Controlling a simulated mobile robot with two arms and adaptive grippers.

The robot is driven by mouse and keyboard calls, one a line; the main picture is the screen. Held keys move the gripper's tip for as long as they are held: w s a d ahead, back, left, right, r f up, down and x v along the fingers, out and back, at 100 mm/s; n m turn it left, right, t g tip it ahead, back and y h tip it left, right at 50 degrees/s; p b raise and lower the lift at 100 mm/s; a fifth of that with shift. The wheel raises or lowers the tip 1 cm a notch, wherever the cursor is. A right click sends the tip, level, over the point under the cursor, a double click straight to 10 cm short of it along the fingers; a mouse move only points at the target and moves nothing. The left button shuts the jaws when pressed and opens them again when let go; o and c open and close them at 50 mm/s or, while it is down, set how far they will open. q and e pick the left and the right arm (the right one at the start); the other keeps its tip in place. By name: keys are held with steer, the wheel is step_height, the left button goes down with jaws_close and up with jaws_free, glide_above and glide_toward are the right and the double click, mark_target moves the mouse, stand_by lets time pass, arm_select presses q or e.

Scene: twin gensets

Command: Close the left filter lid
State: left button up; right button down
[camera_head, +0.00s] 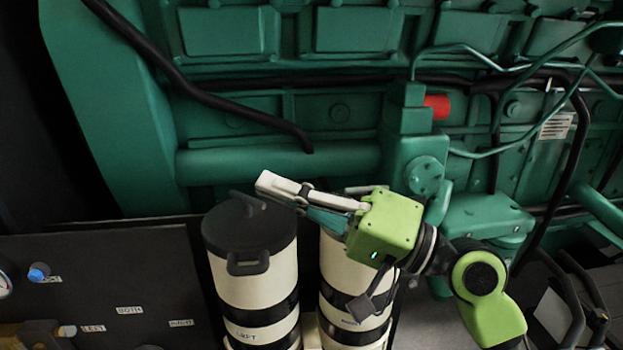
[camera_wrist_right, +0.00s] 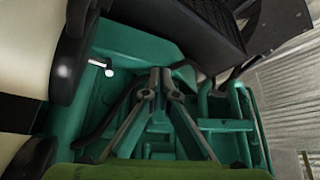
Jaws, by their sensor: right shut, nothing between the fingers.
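The left filter (camera_head: 252,286) is a cream canister with black bands and a "LEFT" label. Its black lid (camera_head: 249,226) sits on top, with a handle at the front, and looks down on the canister. My right gripper (camera_head: 268,186) is shut and empty, its fingers pointing left just beyond the lid's upper right edge; I cannot tell if it touches. In the right wrist view the gripper's fingertips (camera_wrist_right: 160,76) are together with nothing between them. The right filter (camera_head: 352,272) stands beside the left one, its top partly hidden behind my gripper. My left gripper is not in view.
A dark panel (camera_head: 120,270) with labels, a blue knob (camera_head: 39,272) and a gauge lies to the left. The green engine (camera_head: 280,165) with pipes and a black hose (camera_head: 200,92) fills the back. A red part (camera_head: 437,106) sits on the engine.

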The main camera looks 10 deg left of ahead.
steer(key=shift+a+f, duration=0.15)
steer(key=shift+f, duration=0.05)
stand_by(0.3)
